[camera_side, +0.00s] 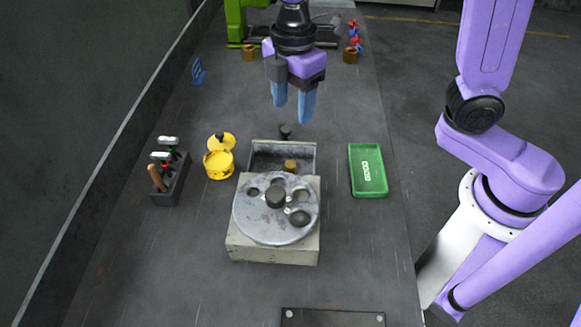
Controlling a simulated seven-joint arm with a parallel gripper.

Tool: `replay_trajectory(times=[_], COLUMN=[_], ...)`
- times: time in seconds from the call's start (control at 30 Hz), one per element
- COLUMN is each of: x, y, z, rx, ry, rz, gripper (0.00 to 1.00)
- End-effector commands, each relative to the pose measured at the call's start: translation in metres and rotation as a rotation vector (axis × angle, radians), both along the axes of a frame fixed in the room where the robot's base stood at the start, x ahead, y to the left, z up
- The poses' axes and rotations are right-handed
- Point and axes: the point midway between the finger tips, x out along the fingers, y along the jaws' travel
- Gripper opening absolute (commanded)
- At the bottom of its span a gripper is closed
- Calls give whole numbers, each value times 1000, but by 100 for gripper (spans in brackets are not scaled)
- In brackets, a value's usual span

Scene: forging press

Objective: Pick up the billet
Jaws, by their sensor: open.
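A small brown cylinder, which looks like the billet (290,165), sits in the open grey box behind the round grey disc, with its lower part hidden by the disc's block. My gripper (293,114) hangs above the far side of that box with two blue fingers pointing down. The fingers are apart, with nothing between them. Two other brown pieces, one at the back left (249,53) and one at the back right (351,55), stand farther back on the table.
The grey disc (272,226) with holes and a dark knob sits on a pale block. A green tray (368,187) is to the right. A yellow round tin (219,165) and a tool rack (170,180) are to the left. A green machine stands at the back.

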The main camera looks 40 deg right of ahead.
Motion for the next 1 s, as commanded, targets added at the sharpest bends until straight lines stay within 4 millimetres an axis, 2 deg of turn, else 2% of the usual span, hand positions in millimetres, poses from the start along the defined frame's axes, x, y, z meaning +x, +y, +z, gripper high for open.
replay_trajectory(times=[0.17,0.27,0.73,0.9,1.0], x=[8,9,8,8,8], y=[6,6,4,5,5], z=[-2,-12,-98,-117,-122], rx=[-2,-4,-6,-3,-2], ry=[2,5,7,4,2], rz=[26,28,27,26,26], gripper=[57,57,57,57,57])
